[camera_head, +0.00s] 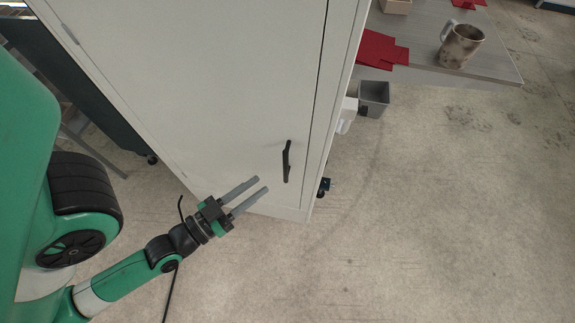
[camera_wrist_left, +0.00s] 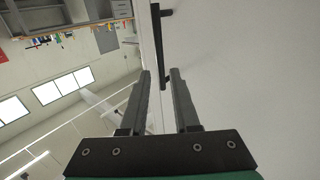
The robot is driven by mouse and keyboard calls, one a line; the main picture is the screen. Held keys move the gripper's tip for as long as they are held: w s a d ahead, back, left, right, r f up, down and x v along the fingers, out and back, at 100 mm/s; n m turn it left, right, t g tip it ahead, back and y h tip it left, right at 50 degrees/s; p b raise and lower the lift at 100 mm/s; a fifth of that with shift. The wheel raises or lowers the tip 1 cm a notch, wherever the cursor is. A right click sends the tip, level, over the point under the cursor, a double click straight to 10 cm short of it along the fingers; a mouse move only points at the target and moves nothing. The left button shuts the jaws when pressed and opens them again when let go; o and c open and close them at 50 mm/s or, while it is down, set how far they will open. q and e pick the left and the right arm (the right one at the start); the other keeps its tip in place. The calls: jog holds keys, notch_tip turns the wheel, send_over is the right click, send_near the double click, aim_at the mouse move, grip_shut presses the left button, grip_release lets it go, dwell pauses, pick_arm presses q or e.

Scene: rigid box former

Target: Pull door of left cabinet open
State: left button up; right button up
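The left cabinet is a tall, light grey cabinet in the middle of the head view, and its door (camera_head: 215,90) is closed. A black bar handle (camera_head: 287,161) is mounted near the door's right edge. My left gripper (camera_head: 263,184) is open and empty, with its two grey fingers pointing at the handle from the lower left, a short way apart from it. In the left wrist view, the fingers (camera_wrist_left: 160,72) are spread, and the black handle (camera_wrist_left: 157,50) lies ahead, partly behind them along the white door face. My right gripper is in neither view.
A table (camera_head: 500,70) at the upper right holds a stained mug (camera_head: 460,44) and red folded pieces (camera_head: 382,48). A small grey bin (camera_head: 374,97) stands right of the cabinet. The floor (camera_head: 420,220) in front and to the right is clear.

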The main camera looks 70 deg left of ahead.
aim_at(284, 168)
pick_arm(q)
jog(key=p+x, duration=0.3)
jog(key=x, duration=0.6)
jog(key=shift+w+r, duration=0.2)
jog(key=shift+w, duration=0.05)
jog(key=shift+w+a+f+p, duration=0.15)
jog(key=shift+w+p, duration=0.05)
jog(key=shift+p, duration=0.1)
jog(key=shift+c, duration=0.2)
grip_shut()
dwell(0.5)
